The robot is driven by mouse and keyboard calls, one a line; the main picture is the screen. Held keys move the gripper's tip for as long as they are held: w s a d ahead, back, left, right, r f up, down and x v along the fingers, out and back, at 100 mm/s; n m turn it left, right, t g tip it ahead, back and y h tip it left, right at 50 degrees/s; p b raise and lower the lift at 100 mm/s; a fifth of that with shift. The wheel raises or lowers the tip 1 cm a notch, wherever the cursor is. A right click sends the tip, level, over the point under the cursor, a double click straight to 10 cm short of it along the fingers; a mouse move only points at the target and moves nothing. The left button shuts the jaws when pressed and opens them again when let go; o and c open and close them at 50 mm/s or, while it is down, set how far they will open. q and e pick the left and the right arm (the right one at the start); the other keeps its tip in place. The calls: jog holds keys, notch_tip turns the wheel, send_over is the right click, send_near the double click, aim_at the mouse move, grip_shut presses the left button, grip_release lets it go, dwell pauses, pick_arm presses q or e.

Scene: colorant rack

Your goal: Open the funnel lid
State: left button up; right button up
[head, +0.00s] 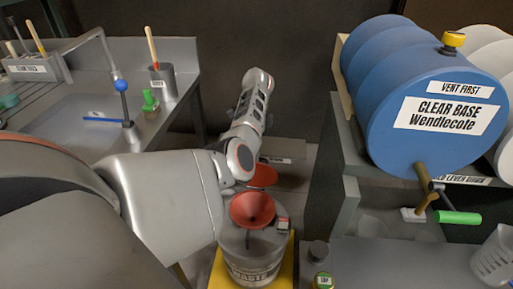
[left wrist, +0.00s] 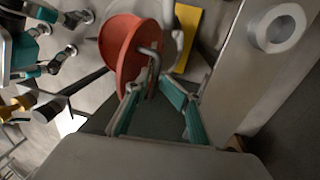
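The red funnel (head: 252,209) sits on top of the grey waste can (head: 252,262), and its open cone shows in the head view. A red disc, seemingly the funnel lid (head: 263,177), shows just behind it, partly covered by my left arm. In the left wrist view the red lid (left wrist: 118,45) appears edge-on with a dark bent handle (left wrist: 152,62). My left gripper (left wrist: 149,88) has its green-padded fingers apart, with the handle's end between or close to the tips. Contact cannot be told. In the head view my left fingers are hidden. My right gripper is not in view.
The can stands on a yellow base (head: 217,272). A sink bench (head: 80,110) stands at left.

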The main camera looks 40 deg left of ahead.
pick_arm(q)
notch_tip(320, 180, up, 11)
jog(key=w+a, duration=0.1)
jog(key=shift+w+r, duration=0.15)
jog(key=shift+w, duration=0.15)
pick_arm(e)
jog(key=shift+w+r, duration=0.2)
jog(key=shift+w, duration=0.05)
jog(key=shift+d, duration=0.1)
